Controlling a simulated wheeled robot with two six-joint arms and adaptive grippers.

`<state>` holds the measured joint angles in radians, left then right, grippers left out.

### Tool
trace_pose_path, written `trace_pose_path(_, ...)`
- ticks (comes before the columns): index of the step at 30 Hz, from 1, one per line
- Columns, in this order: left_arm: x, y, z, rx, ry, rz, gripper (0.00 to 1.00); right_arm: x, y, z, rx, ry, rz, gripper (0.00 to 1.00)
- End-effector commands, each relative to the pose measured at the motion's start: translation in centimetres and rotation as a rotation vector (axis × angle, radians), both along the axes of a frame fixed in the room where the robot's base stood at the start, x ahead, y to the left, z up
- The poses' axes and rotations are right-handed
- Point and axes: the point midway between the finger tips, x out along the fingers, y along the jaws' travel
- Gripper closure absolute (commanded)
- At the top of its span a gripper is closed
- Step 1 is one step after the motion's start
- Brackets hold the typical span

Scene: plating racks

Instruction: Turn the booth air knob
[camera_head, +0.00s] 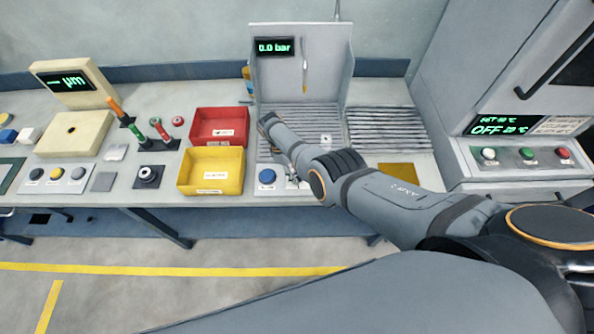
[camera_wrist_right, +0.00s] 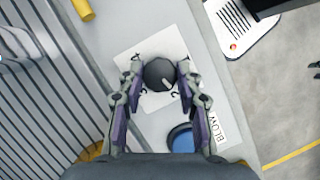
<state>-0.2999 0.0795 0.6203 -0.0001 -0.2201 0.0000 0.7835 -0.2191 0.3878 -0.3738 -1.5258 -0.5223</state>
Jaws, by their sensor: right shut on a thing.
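The booth air knob (camera_wrist_right: 159,74) is a dark round knob with a pale pointer line, set on a white plate (camera_wrist_right: 135,61) with partly hidden figures. My right gripper (camera_wrist_right: 158,84) has its two fingers on either side of the knob and is shut on it in the right wrist view. In the head view my right gripper (camera_head: 292,180) reaches down at the booth's front panel, and my arm hides the knob there. The booth display (camera_head: 273,47) reads 0.0 bar. My left gripper is not in view.
A blue button (camera_head: 267,177) sits just left of the gripper; it also shows in the right wrist view (camera_wrist_right: 182,139) beside a "BLOW" label. A yellow bin (camera_head: 212,171) and a red bin (camera_head: 219,127) stand to the left. An oven panel (camera_head: 525,155) stands to the right.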

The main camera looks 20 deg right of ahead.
Motion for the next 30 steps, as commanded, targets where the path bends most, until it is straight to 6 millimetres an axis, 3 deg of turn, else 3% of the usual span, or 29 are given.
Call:
trace_pose_path(20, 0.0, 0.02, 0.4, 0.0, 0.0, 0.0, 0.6, 0.02, 0.08, 0.0, 0.001, -0.002, 0.059, 0.97)
trace_pose_path(21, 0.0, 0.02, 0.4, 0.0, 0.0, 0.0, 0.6, 0.02, 0.08, 0.0, 0.001, -0.002, 0.059, 0.62)
trace_pose_path(25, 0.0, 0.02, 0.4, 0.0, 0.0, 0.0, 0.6, 0.01, 0.07, 0.01, 0.001, -0.002, 0.058, 0.45)
trace_pose_path(30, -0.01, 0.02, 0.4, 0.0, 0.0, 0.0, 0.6, -0.01, 0.06, 0.0, 0.0, -0.001, 0.058, 0.43)
